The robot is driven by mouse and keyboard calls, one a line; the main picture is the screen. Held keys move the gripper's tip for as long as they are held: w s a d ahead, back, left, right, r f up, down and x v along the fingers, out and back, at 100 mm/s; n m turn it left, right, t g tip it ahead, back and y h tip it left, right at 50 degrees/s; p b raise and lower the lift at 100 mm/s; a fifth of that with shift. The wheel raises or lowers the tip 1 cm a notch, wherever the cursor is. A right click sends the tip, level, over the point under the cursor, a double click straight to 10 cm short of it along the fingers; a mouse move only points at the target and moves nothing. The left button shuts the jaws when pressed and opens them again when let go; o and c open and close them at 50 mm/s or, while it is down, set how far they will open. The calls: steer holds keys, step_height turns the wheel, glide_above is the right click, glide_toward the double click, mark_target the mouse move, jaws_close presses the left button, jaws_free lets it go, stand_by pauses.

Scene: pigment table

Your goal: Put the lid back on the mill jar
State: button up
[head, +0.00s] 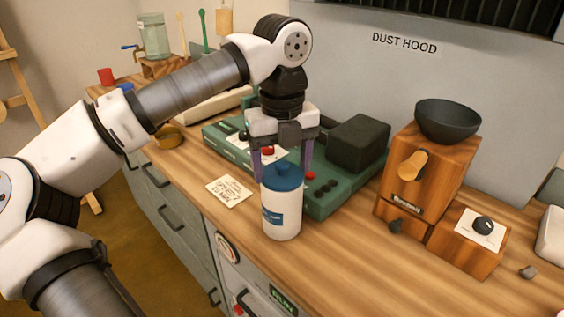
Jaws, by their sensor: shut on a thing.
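The mill jar (280,218) is a white cylinder with a blue label, standing upright on the wooden bench near its front edge. The blue lid (284,180) with a small knob is at the jar's top, level and in line with the mouth. No gap shows between lid and jar, but I cannot tell whether it is fully seated. My gripper (283,168) points straight down above the jar, its purple fingers on either side of the lid, shut on it. The jar's mouth is hidden under the lid.
A green machine (335,200) with a dark block stands close behind the jar. A wooden grinder (425,180) with a dark bowl (448,121) is to the right. A written card (229,190) lies left of the jar. Bare bench lies to the jar's right.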

stand_by(0.3)
steer(key=o, duration=1.1)
steer(key=shift+c, duration=0.2)
steer(key=shift+o, duration=0.4)
steer(key=shift+r, duration=0.15)
steer(key=shift+r+p, duration=2.4)
steer(key=shift+r, duration=1)
jaws_close()
